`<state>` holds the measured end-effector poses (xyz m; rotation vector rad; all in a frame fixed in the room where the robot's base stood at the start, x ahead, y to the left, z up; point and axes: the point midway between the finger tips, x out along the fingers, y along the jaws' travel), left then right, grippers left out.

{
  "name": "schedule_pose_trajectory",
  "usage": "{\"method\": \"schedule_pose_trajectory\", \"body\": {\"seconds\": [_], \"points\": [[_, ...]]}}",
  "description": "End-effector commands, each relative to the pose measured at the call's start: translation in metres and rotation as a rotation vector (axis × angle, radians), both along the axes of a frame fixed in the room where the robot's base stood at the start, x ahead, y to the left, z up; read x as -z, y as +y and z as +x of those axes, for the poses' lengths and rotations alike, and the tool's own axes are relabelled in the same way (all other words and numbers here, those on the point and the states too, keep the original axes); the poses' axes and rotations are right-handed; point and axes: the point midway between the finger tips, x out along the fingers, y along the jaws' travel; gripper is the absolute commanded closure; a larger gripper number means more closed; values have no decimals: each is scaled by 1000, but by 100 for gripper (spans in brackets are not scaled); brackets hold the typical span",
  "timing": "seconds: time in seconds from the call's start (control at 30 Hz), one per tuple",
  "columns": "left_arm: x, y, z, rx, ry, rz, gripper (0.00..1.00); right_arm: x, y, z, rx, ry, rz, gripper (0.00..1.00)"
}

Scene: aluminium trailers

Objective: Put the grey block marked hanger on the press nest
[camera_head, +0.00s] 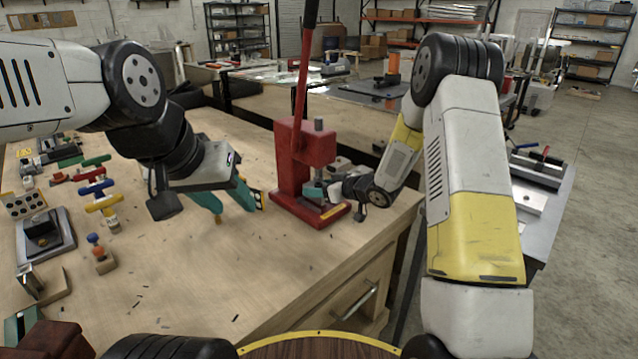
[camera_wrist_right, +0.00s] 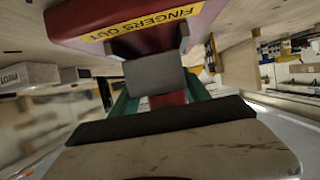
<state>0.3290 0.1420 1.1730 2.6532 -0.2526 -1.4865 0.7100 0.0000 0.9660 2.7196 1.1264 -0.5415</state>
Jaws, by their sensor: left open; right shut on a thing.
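The grey block (camera_wrist_right: 155,77) is held between the teal fingers of my right gripper (camera_wrist_right: 158,98) in the right wrist view; no marking on it is readable. In the head view my right gripper (camera_head: 318,193) reaches into the red press (camera_head: 302,150) from the right, just above its base. A dark grey part (camera_wrist_right: 148,42), seemingly the press nest, is right by the block on the red base; I cannot tell whether they touch. In the head view the block is mostly hidden. My left gripper (camera_head: 236,202) is open and empty, left of the press over the table.
The press's red lever (camera_head: 305,70) stands up high. A yellow "FINGERS OUT" label (camera_wrist_right: 150,22) is on its base. Coloured parts and fixtures (camera_head: 100,205) line the table's left side. The wooden tabletop (camera_head: 190,285) is mostly clear in front.

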Motion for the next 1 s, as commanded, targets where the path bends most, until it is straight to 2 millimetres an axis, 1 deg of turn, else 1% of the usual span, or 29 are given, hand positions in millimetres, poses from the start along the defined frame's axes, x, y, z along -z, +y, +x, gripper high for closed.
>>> {"method": "schedule_pose_trajectory", "body": {"seconds": [0.4, 0.53, 0.57, 0.6, 0.63, 0.67, 1.0], "points": [[0, 0, 0, 0, 0, 0, 57, 11, 0, 0, 0, 0, 1, 100], [0, 0, 0, 0, 0, 0, 57, 11, 0, 0, 0, -2, 1, 100], [0, 0, 0, 0, 0, 0, 57, 12, 0, 0, 0, 0, 0, 40], [0, 0, 0, 0, 0, 0, 57, 12, 0, 0, 0, 0, 0, 32], [0, 0, 0, 0, 0, 0, 57, 12, 0, 0, 0, 0, 0, 26], [0, 0, 0, 0, 0, 0, 57, 12, 0, 0, 0, 0, 0, 24], [0, 0, 0, 0, 0, 0, 57, 9, 0, 0, 0, -1, -1, 24]]}}
